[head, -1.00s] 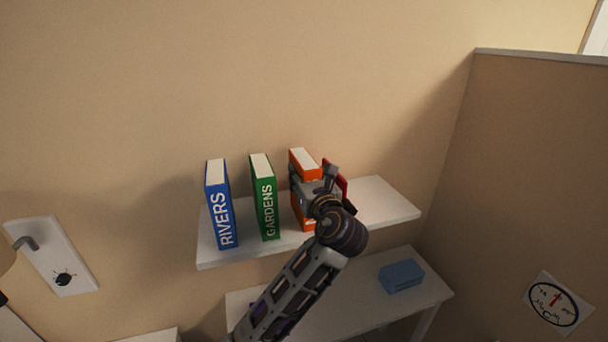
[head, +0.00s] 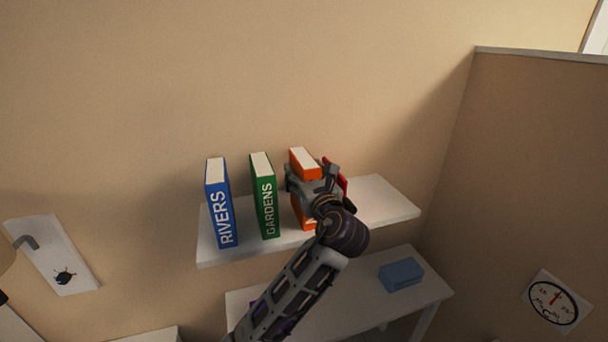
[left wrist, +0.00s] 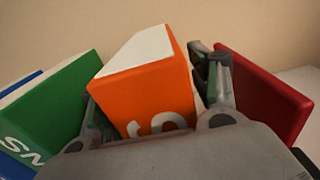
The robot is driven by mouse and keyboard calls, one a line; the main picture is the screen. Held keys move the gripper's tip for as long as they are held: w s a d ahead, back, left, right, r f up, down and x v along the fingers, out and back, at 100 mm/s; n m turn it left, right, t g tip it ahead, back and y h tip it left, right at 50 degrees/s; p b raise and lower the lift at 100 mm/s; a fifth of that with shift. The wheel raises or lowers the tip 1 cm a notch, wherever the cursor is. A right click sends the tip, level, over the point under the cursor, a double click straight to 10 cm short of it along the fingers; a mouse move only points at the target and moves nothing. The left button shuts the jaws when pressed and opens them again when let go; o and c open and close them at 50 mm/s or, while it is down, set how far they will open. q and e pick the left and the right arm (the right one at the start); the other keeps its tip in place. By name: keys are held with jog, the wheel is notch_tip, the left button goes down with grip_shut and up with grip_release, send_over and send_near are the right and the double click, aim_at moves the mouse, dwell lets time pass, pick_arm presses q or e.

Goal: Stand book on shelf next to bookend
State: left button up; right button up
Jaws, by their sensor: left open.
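An orange book (head: 305,164) stands upright on the white wall shelf (head: 386,205), partly hidden by my left gripper in the head view. It also shows in the left wrist view (left wrist: 150,90), between the fingers. My left gripper (head: 312,180) is open around the orange book, with one finger on each side; a gap shows beside the right finger. A red bookend (left wrist: 262,100) stands just right of that finger; in the head view only a sliver of it (head: 342,178) shows. My right gripper is not in view.
A green GARDENS book (head: 265,200) and a blue RIVERS book (head: 219,205) stand to the left on the shelf. The shelf's right end is clear. Below is a white table (head: 335,318) with a blue box (head: 401,275). A partition wall (head: 520,170) stands at right.

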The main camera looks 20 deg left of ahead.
pick_arm(q)
jog(key=b+v, duration=0.1)
jog(key=v, duration=1)
jog(key=shift+s+d+b, duration=0.2)
jog(key=shift+b, duration=0.15)
